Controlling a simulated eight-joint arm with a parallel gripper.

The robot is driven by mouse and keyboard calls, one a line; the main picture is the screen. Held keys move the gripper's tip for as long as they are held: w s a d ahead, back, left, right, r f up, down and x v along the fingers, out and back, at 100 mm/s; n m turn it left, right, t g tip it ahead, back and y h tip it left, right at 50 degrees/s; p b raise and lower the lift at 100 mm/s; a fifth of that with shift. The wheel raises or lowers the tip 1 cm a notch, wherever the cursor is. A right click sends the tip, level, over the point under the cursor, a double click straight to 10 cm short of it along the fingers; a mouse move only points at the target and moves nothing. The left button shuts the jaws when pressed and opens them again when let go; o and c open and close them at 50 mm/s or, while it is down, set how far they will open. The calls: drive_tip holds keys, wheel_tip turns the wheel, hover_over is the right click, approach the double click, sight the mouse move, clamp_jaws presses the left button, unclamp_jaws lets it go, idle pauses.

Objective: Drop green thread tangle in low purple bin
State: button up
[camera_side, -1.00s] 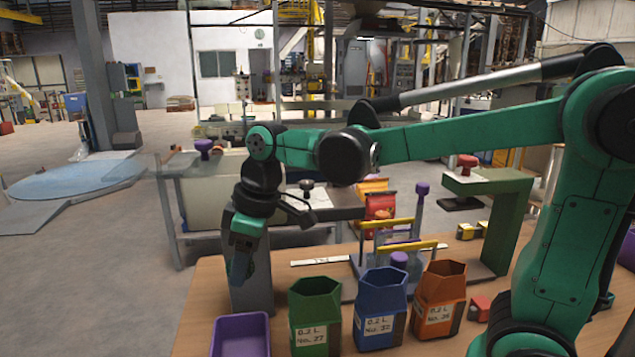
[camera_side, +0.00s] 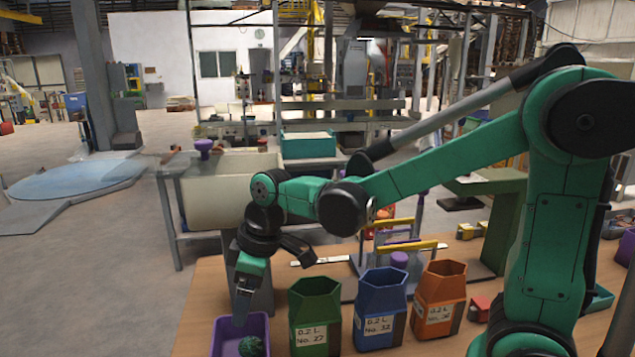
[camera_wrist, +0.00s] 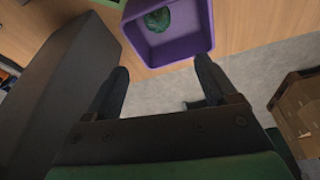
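The green thread tangle (camera_side: 251,346) lies inside the low purple bin (camera_side: 223,334) at the table's front left corner. In the wrist view the tangle (camera_wrist: 157,20) rests against the inner side of the purple bin (camera_wrist: 178,45). My gripper (camera_side: 240,318) hangs over the bin's left rear part in the side view. In the wrist view my gripper (camera_wrist: 160,72) has its two fingers wide apart with nothing between them.
A green bin (camera_side: 314,312), a blue bin (camera_side: 381,305) and an orange bin (camera_side: 440,298) stand in a row right of the purple one. A grey block (camera_side: 262,296) stands behind my gripper.

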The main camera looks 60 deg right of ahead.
drive_tip(key=shift+v, duration=2.85)
drive_tip(key=shift+f, duration=0.1)
drive_tip(key=x, duration=0.5)
drive_tip(key=shift+w+a+f, duration=0.1)
drive_tip(key=shift+w+f, duration=0.05)
drive_tip(key=shift+f, duration=0.15)
wheel_tip(320, 180, up, 6)
